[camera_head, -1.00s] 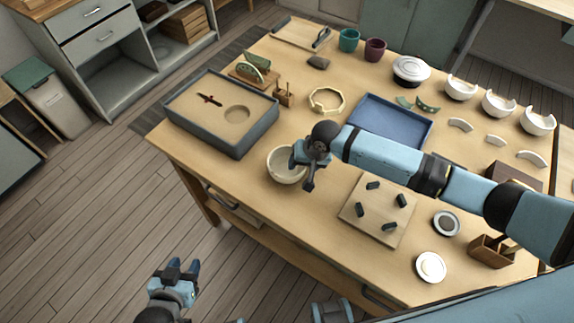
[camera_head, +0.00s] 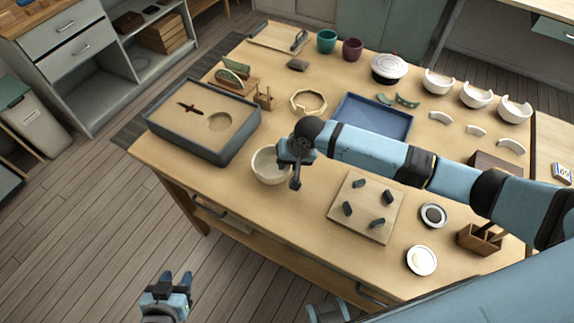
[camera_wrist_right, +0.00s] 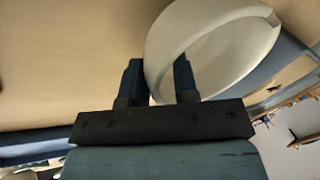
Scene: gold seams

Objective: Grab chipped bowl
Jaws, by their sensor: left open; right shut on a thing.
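A cream bowl (camera_head: 268,167) is near the front left of the wooden table, beside the grey sand tray. My right gripper (camera_head: 287,160) is shut on its right rim. In the right wrist view the bowl (camera_wrist_right: 222,50) has its wall between the two fingers of my right gripper (camera_wrist_right: 160,80). A notch shows in its rim there. I cannot tell whether the bowl touches the table. My left gripper (camera_head: 176,280) is open and empty, low in front of the table over the floor.
The sand tray (camera_head: 168,140) stands left of the bowl. A pegged board (camera_head: 345,218) lies to its right, and a blue tray (camera_head: 372,118) behind. Several chipped bowls (camera_head: 476,95) and loose shards (camera_head: 440,118) are at the back right. A tape-like ring (camera_head: 308,112) lies behind the bowl.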

